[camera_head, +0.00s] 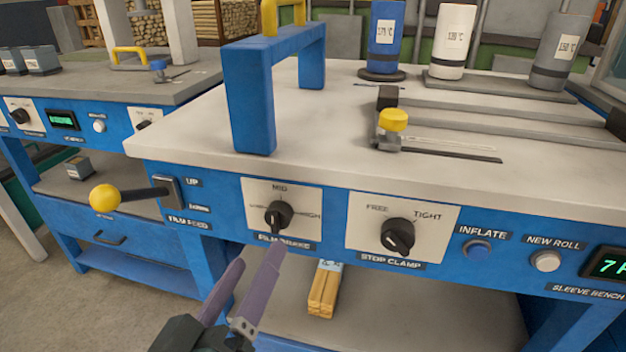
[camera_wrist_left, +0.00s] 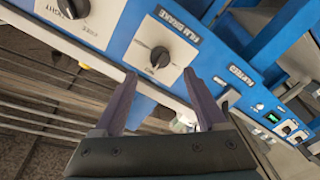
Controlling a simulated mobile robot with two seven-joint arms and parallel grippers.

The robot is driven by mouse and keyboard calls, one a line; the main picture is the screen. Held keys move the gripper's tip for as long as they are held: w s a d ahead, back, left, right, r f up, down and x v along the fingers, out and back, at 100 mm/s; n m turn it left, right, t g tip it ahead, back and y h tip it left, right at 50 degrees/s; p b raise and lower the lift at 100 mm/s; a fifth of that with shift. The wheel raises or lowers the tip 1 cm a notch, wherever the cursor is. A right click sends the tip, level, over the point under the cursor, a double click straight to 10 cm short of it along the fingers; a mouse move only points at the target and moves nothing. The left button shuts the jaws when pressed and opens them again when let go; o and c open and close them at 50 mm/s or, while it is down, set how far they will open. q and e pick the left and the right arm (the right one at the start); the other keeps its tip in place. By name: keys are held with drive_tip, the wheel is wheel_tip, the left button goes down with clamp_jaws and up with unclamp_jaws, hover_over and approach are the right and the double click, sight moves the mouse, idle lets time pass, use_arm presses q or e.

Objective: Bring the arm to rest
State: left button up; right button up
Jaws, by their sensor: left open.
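My left gripper (camera_head: 256,256) comes in from the bottom of the head view. Its two purple fingers are apart with nothing between them. The fingertips are in front of the bench's blue front panel, just below the film brake knob (camera_head: 279,216), and partly cover that knob's label. In the left wrist view my open gripper (camera_wrist_left: 160,78) points toward the panel, and the black film brake knob (camera_wrist_left: 160,57) shows beyond the gap between the fingers. I cannot tell whether a fingertip touches the panel. My right gripper is not in view.
A yellow-ball lever (camera_head: 105,198) sticks out left of the gripper. The stop clamp knob (camera_head: 398,236), inflate button (camera_head: 477,249) and new roll button (camera_head: 545,261) are to the right. A wood bundle (camera_head: 323,291) lies on the lower shelf. A blue arch (camera_head: 250,100) stands on the bench top.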

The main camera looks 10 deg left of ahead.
use_arm(q)
drive_tip(key=s, duration=0.2)
drive_tip(key=shift+s, duration=0.35)
